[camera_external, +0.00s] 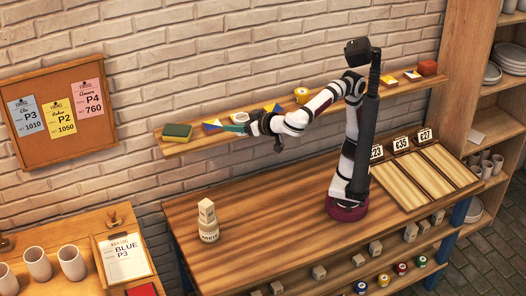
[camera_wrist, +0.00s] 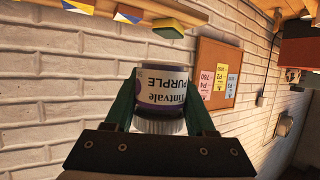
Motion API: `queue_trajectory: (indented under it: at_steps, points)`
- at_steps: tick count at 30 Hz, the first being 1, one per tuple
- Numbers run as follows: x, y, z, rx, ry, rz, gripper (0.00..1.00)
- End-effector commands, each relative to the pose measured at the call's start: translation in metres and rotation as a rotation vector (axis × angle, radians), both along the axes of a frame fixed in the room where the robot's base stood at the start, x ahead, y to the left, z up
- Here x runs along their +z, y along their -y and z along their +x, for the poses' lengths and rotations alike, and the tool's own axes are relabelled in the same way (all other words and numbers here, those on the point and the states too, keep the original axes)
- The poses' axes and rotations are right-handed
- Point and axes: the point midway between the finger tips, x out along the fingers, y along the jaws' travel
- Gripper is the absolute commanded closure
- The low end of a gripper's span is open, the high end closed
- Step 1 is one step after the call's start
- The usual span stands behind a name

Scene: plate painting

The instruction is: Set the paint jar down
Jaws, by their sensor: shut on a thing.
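The paint jar (camera_wrist: 162,90) has a white label reading "Tintvale PURPLE", a dark purple band and a whitish end. The label appears upside down in the wrist view. My gripper (camera_wrist: 160,110) is shut on it, with one green finger on each side. In the external view, my gripper (camera_external: 236,128) is at the left part of the wall shelf (camera_external: 230,135), and the pale jar (camera_external: 242,117) shows small beside it. I cannot tell whether the jar touches the shelf.
A green-and-yellow block (camera_external: 176,131) and a coloured tile (camera_external: 211,125) are on the shelf to the left. A yellow jar (camera_external: 302,95) and a red block (camera_external: 427,67) are farther right.

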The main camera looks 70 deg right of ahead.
Motion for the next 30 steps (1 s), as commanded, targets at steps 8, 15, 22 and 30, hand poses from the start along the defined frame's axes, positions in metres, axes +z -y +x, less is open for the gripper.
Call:
queue_trajectory:
  at_steps: [8, 15, 22, 30]
  points:
    - [-0.034, -0.016, -0.015, -0.001, -0.001, -0.006, 1.00]
    - [-0.107, -0.016, -0.015, 0.000, -0.002, -0.010, 1.00]
    - [-0.225, -0.015, -0.015, 0.002, -0.006, -0.019, 1.00]
    - [-0.340, -0.016, -0.015, 0.001, -0.002, -0.008, 1.00]
